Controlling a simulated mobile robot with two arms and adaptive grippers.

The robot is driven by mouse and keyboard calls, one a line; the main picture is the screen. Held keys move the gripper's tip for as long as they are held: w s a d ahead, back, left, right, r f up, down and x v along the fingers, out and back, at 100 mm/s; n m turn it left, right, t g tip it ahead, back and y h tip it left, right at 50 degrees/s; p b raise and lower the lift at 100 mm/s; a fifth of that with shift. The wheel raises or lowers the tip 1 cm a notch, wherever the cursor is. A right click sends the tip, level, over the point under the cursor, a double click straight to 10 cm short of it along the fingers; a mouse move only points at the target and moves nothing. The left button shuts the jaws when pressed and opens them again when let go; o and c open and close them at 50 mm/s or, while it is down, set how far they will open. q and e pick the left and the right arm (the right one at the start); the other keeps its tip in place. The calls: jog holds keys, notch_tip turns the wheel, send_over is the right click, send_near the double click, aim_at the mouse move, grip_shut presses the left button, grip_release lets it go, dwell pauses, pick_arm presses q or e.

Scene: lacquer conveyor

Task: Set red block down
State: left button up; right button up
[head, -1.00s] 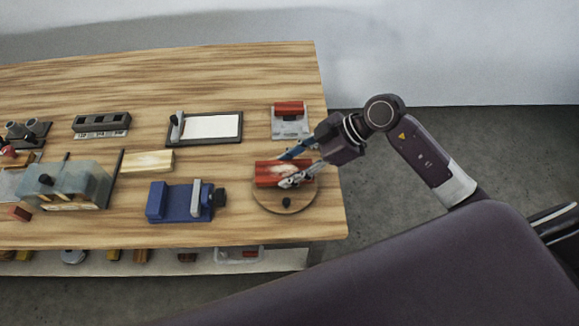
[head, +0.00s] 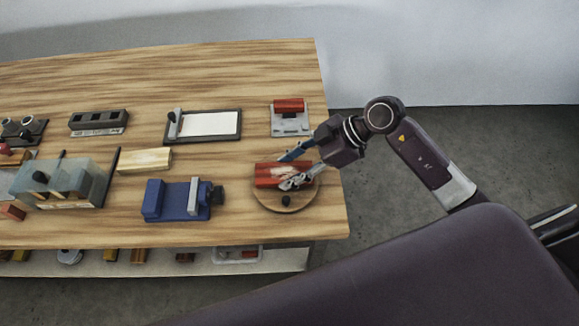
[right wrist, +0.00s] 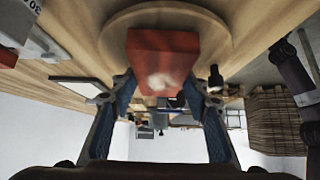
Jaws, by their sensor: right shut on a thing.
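The red block (head: 268,175) has a pale patch on its face and is over the round wooden disc (head: 286,206) near the table's right end. My right gripper (head: 288,171) comes in from the right, with its fingers on either side of the block, shut on it. In the right wrist view the block (right wrist: 162,52) sits between the two blue-padded fingers (right wrist: 160,86), with the disc (right wrist: 205,22) behind it. I cannot tell whether the block touches the disc. My left gripper is not in view.
Behind the disc stands a grey holder (head: 291,127) with a red roller. A blue vise (head: 180,202) is left of the disc, with a pale wood block (head: 145,160) and a framed white sheet (head: 208,124) beyond.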

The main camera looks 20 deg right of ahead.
jog(key=shift+f, duration=0.3)
jog(key=o, duration=1.4)
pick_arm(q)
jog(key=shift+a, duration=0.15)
pick_arm(e)
jog(key=v, duration=1.2)
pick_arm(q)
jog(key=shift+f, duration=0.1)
pick_arm(e)
jog(key=shift+d, duration=0.1)
